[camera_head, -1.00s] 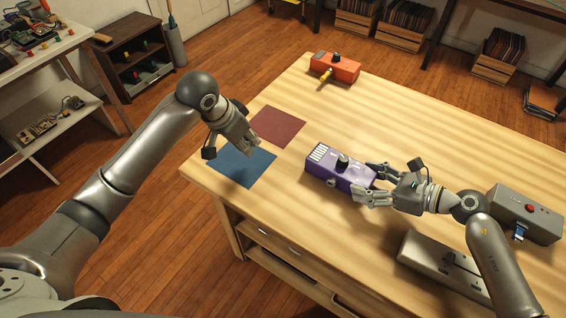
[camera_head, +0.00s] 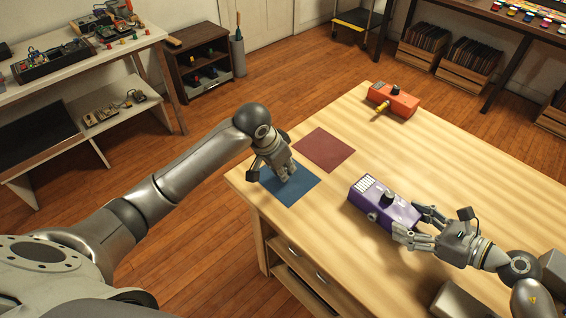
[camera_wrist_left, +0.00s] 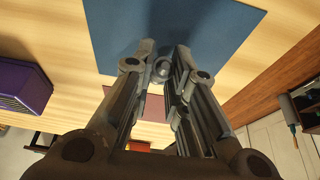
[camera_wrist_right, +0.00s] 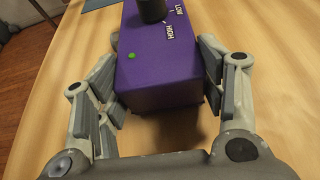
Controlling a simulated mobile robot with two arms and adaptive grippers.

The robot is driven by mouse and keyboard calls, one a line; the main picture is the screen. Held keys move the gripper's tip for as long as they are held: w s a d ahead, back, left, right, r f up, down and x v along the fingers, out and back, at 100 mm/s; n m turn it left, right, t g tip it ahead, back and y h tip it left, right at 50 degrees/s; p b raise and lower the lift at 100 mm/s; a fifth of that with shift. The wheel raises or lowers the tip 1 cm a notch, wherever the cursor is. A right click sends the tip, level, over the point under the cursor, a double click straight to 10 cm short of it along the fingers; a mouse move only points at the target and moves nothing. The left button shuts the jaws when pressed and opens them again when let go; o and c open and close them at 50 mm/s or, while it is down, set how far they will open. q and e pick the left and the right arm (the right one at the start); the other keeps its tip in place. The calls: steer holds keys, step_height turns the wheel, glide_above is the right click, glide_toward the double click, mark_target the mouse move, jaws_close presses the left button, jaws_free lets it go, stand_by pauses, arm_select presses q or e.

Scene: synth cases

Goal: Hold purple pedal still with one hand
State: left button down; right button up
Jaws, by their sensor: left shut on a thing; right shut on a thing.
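The purple pedal (camera_head: 372,205) lies on the wooden table, with a black knob and a pale slotted patch on top. In the right wrist view its end (camera_wrist_right: 160,75) shows a green light and the words LOW and HIGH. My right gripper (camera_head: 418,227) is shut on that end, one finger along each side. My left gripper (camera_head: 287,172) is low over the blue mat (camera_head: 305,193). In the left wrist view its fingers are close around a small round grey thing (camera_wrist_left: 162,70), which I cannot identify. That thing is hidden in the head view.
A dark red mat (camera_head: 325,150) lies beyond the blue one. An orange pedal (camera_head: 398,103) with a yellow plug is at the far edge. Grey boxes (camera_head: 460,303) are at the near right, partly behind my right arm. The table between is clear.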

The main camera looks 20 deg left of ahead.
arm_select(q)
steer(key=c, duration=1.3)
jaws_free()
steer(key=shift+c, duration=0.2)
steer(key=v, duration=1.2)
arm_select(e)
steer(key=o, duration=1.2)
